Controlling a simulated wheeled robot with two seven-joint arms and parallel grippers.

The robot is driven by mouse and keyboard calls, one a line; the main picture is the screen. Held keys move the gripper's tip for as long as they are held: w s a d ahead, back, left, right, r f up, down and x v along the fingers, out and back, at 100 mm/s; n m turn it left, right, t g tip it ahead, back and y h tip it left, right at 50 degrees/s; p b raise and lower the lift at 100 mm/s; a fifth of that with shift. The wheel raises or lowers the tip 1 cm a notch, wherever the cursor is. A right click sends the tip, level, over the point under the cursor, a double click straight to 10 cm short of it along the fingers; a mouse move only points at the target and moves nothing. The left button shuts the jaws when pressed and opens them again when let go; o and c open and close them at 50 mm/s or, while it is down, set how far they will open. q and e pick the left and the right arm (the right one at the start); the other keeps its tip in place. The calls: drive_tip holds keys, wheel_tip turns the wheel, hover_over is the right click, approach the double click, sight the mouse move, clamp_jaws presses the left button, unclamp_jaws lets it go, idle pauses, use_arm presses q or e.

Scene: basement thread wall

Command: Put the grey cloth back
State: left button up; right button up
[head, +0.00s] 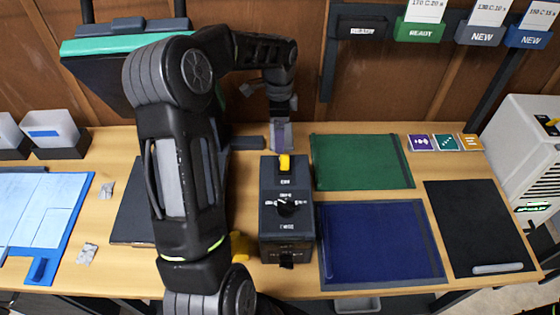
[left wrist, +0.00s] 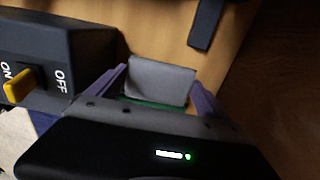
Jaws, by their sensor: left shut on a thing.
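My left gripper (head: 282,138) is behind the dark switch box, close to the left back corner of the green mat. In the left wrist view, its two purple fingers (left wrist: 160,90) stand on either side of a flat grey piece, which I take to be the grey cloth (left wrist: 160,76). The gripper is shut on it. The cloth's lower part is hidden by the gripper body, and a strip of green shows beneath it. In the head view the cloth is too small to tell clearly from the fingers. My right gripper is in neither view.
The dark box (head: 285,240) with a yellow switch (head: 285,161) stands just in front of the left gripper. A green mat (head: 360,163), a blue mat (head: 380,243) and a black mat (head: 475,225) lie to its right. Labelled holders (head: 415,32) hang on the back wall.

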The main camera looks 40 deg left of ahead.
use_arm(q)
wheel_tip(320, 180, down, 6)
drive_tip(key=shift+f+p, duration=0.15)
drive_tip(key=shift+p, duration=0.5)
drive_tip(key=shift+f+p, duration=0.5)
drive_tip(key=shift+f, duration=1.35)
drive_tip(key=o, duration=1.1)
drive_tip(key=shift+f, duration=0.15)
drive_tip(key=shift+c, duration=0.2)
